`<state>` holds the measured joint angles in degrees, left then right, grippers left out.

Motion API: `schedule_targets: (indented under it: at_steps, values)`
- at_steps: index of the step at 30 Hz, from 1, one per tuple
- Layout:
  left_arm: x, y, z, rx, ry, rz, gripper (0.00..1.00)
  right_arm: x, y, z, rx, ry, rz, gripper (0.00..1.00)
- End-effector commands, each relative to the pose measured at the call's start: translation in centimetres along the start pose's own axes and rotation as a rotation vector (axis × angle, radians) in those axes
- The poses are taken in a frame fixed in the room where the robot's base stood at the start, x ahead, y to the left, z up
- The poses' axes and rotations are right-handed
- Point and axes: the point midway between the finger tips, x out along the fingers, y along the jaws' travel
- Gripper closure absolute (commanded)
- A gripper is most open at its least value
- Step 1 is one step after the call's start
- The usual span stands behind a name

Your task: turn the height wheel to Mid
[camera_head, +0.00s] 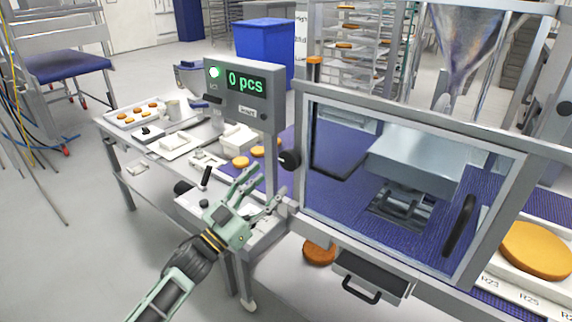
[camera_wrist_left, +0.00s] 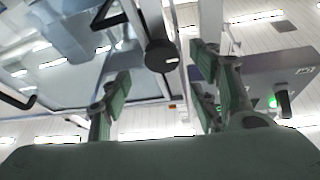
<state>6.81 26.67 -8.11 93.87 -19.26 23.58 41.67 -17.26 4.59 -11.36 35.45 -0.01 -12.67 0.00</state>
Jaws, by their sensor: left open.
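A black round knob (camera_head: 289,160), which looks like the height wheel, is on the post at the left of the clear machine door. No Mid mark can be read beside it. My left gripper (camera_head: 262,186) is open and empty, below and left of the knob, its fingers pointing up toward it. In the left wrist view the knob (camera_wrist_left: 161,56) shows between the two spread fingers (camera_wrist_left: 160,85), beyond their tips and not touched by them. My right gripper is not in view.
A grey panel (camera_head: 241,98) reading "0 pcs" with a lit green light stands above my gripper. The framed door (camera_head: 330,215) with a black handle is to the right. A table (camera_head: 112,129) with trays and orange rounds is behind left.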

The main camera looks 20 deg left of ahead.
Motion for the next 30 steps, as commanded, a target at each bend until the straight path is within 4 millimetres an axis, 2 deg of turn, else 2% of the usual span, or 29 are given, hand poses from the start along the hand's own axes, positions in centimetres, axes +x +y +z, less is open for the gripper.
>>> schedule_targets:
  at_steps: [9,15,25,30]
  values:
    - [5.0,0.0,-0.4,-0.001,0.004,-0.001,0.44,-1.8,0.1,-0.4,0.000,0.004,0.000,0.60]
    - [7.1,0.0,-0.2,-0.001,0.002,0.000,0.44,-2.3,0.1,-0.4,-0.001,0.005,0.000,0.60]
    - [7.5,0.1,-0.1,0.000,0.001,0.000,0.44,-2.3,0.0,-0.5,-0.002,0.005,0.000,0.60]
    - [7.4,0.1,-0.1,0.000,0.001,0.000,0.58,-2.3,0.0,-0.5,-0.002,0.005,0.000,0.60]
